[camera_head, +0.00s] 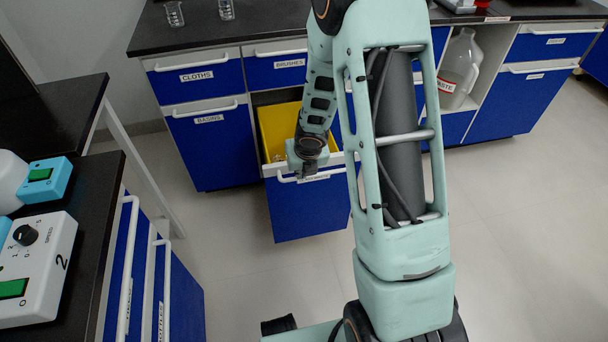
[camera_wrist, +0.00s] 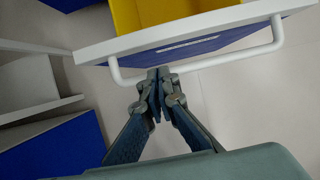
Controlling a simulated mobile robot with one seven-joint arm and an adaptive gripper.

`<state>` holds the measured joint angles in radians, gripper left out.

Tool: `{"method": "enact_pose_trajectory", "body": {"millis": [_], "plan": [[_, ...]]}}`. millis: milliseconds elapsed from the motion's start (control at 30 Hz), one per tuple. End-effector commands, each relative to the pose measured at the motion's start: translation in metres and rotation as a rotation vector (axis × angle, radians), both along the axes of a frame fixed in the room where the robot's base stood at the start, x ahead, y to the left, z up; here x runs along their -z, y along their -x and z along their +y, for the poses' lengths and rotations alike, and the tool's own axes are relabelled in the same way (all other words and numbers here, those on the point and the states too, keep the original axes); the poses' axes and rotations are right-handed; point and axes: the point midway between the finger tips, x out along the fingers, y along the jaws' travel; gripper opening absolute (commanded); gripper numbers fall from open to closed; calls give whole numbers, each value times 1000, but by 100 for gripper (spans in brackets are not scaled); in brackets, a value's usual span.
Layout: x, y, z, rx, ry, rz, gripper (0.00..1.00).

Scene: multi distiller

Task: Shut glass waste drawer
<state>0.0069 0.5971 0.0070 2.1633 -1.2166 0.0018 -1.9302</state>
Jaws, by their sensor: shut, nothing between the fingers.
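The pulled-out drawer (camera_head: 308,208) has a blue front, a white top edge and a yellow bin (camera_head: 277,128) inside. It stands open below the drawer marked BRUSHES. Its own label is partly hidden by my arm, so I cannot read it. In the wrist view, the drawer's white front edge (camera_wrist: 100,47) and white bar handle (camera_wrist: 200,64) cross the top. My gripper (camera_wrist: 158,72) is shut and empty, its fingertips at the handle bar. I cannot tell whether they touch it.
Closed blue drawers marked CLOTHS (camera_head: 196,75) and BASINS (camera_head: 210,119) stand to the left. A waste jug (camera_head: 460,67) sits in an open shelf at right. A bench with a numbered device (camera_head: 38,265) is at left. The floor in front of the drawer is clear.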

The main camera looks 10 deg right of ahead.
Motion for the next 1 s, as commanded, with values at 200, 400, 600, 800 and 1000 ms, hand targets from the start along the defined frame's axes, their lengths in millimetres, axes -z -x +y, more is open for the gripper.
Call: {"method": "enact_pose_trajectory", "body": {"millis": [200, 400, 600, 800, 1000], "plan": [[-5, -21, -1, 4, 1, 1, 0], [-4, -27, -1, 3, 0, 0, 0], [-3, -27, -1, 2, 0, 0, 0], [-3, -28, 0, 2, 0, 0, 0], [-5, -35, 9, 0, 1, 0, 0]]}}
